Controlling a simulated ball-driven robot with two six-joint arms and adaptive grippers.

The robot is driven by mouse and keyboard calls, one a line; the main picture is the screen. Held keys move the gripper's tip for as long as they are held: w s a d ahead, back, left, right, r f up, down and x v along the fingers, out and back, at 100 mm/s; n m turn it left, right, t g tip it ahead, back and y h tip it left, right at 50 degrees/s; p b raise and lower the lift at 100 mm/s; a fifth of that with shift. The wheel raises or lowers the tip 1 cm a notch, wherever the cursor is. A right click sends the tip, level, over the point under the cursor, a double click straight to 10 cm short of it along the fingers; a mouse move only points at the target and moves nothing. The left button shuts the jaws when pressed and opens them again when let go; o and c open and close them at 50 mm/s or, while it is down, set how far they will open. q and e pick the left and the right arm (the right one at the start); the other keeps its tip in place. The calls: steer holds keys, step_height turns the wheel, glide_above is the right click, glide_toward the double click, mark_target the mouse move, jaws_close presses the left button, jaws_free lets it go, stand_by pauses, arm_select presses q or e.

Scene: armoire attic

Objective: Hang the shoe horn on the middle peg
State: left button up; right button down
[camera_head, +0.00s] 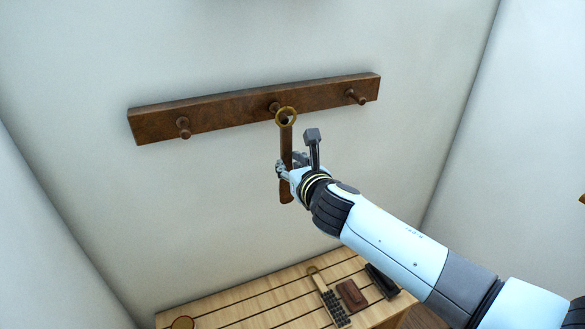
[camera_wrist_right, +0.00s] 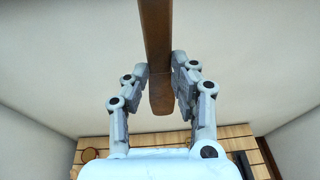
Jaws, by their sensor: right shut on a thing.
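The shoe horn (camera_head: 286,150) is a long brown piece with a brass ring at its top. It hangs upright in my right gripper (camera_head: 287,172), which is shut on its lower part. In the right wrist view the gripper's fingers (camera_wrist_right: 160,80) close on both sides of the brown shaft (camera_wrist_right: 155,35). The wooden peg rail (camera_head: 230,113) is on the wall with three pegs. The ring overlaps the middle peg (camera_head: 274,106) in the head view; I cannot tell whether it is around the peg or in front of it. My left gripper is not in view.
The left peg (camera_head: 183,127) and right peg (camera_head: 355,97) are bare. Below is a slatted wooden surface (camera_head: 245,300) with a brush (camera_head: 334,305), a brown block (camera_head: 352,294), a dark item (camera_head: 381,280) and a round brown item (camera_head: 182,323). The wall around the rail is clear.

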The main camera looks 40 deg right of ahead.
mark_target(287, 160)
steer(key=shift+w+d+r, duration=0.1)
steer(key=shift+w+d, duration=0.05)
steer(key=shift+w, duration=0.55)
steer(key=shift+w+d+r, duration=0.1)
steer(key=shift+w+d, duration=0.05)
steer(key=shift+w, duration=0.5)
steer(key=shift+x, duration=0.75)
steer(key=shift+w+f, duration=0.3)
steer(key=shift+f, duration=0.05)
steer(key=shift+s, duration=0.1)
